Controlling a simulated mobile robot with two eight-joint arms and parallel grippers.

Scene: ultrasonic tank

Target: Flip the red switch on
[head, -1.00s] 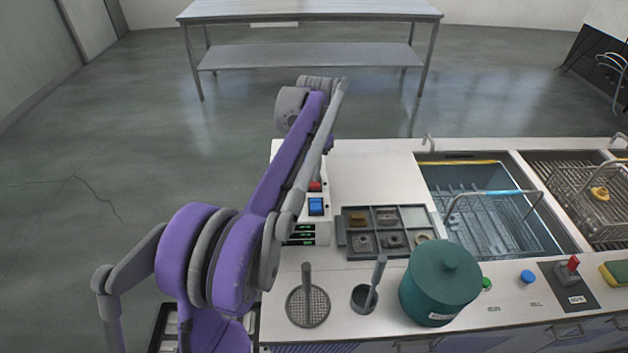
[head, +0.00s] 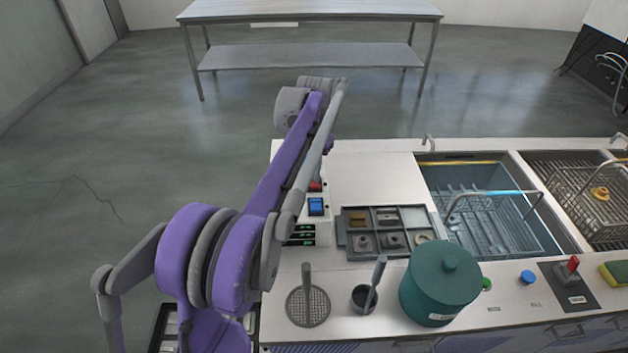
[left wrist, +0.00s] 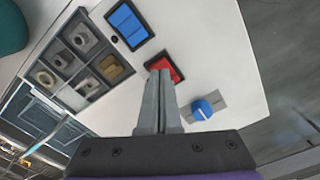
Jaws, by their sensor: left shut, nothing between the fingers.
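In the left wrist view the red switch (left wrist: 176,65) sits in a dark frame, between the blue switch (left wrist: 128,24) and a blue knob (left wrist: 202,109). My left gripper (left wrist: 159,73) is shut and empty, its tips over the red switch's near edge. Whether they touch it I cannot tell. The switch's position is not clear. My right gripper is not in view.
A sectioned parts tray (head: 342,239) lies right of the box. A green lidded pot (head: 440,283), a small cup (head: 363,299) and a mesh strainer (head: 308,307) stand in front. A tank with a wire basket (head: 490,222) is at right. A red lever (head: 573,263) stands at far right.

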